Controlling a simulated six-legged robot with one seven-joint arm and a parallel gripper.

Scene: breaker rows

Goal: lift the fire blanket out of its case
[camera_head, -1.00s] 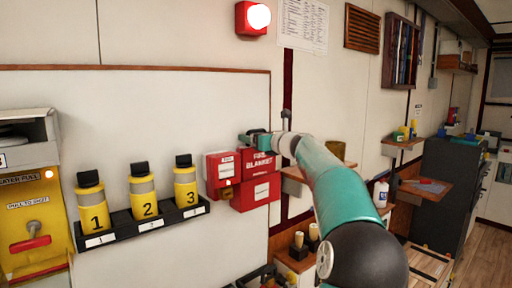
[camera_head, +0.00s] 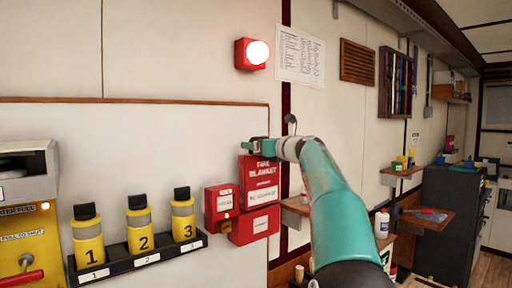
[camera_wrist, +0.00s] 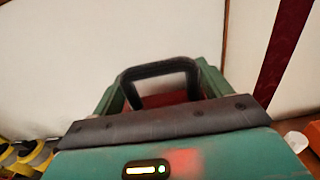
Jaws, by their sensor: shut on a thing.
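The red fire blanket pack (camera_head: 260,182), with white lettering and a label, stands upright above its red case (camera_head: 254,226) on the wall. Its lower edge meets the top of the case; I cannot tell whether any of it is still inside. My gripper (camera_head: 258,147) is at the top of the pack, shut on it. In the wrist view a black handle loop (camera_wrist: 160,70) stands between the green jaws of my gripper (camera_wrist: 160,90), with red of the pack (camera_wrist: 165,98) behind it.
Yellow numbered canisters (camera_head: 140,228) stand in a black rack farther left. A wooden shelf (camera_head: 296,205) is close on the right. The wall above is clear up to a red beacon (camera_head: 252,53).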

